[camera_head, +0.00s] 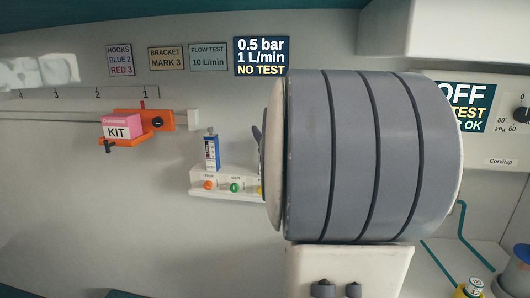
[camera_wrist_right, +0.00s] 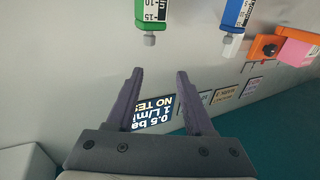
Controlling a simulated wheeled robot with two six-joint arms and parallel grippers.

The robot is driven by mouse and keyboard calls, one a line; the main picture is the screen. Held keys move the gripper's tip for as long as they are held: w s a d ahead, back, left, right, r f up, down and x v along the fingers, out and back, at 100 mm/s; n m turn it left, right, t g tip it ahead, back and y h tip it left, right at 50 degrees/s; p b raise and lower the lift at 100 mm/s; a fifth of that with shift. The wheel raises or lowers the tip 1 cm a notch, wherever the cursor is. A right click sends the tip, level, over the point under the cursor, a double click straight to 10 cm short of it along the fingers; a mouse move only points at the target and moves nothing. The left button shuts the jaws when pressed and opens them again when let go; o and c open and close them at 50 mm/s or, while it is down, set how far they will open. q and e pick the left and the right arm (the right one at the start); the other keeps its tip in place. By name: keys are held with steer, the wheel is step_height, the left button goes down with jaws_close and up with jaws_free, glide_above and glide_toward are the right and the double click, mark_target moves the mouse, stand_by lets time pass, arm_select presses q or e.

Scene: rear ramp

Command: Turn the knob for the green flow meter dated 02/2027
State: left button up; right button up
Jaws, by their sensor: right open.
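In the right wrist view, which is upside down, a green flow meter (camera_wrist_right: 153,14) with a scale hangs in at the top. A grey knob (camera_wrist_right: 149,40) is at its near end. No date on it is readable. My right gripper (camera_wrist_right: 159,72) is open and empty, with its fingertips apart from the knob, which lies beyond the gap between them. The head view also shows the blue flow meter (camera_head: 212,150); my arm hides the green one there. My left gripper is in neither view.
A white wall shelf (camera_head: 225,194) carries an orange button (camera_head: 208,185) and a green button (camera_head: 234,187). An orange bracket (camera_head: 160,122) holds a pink KIT box (camera_head: 117,127). A sign (camera_head: 262,56) reads 0.5 bar, 1 L/min, NO TEST. My arm blocks the middle of the head view.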

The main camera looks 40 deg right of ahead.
steer(key=s+f, duration=0.3)
steer(key=shift+g, duration=0.4)
steer(key=p+x, duration=0.1)
steer(key=x, duration=0.9)
steer(key=shift+w+d+r, duration=0.15)
steer(key=shift+d, duration=0.05)
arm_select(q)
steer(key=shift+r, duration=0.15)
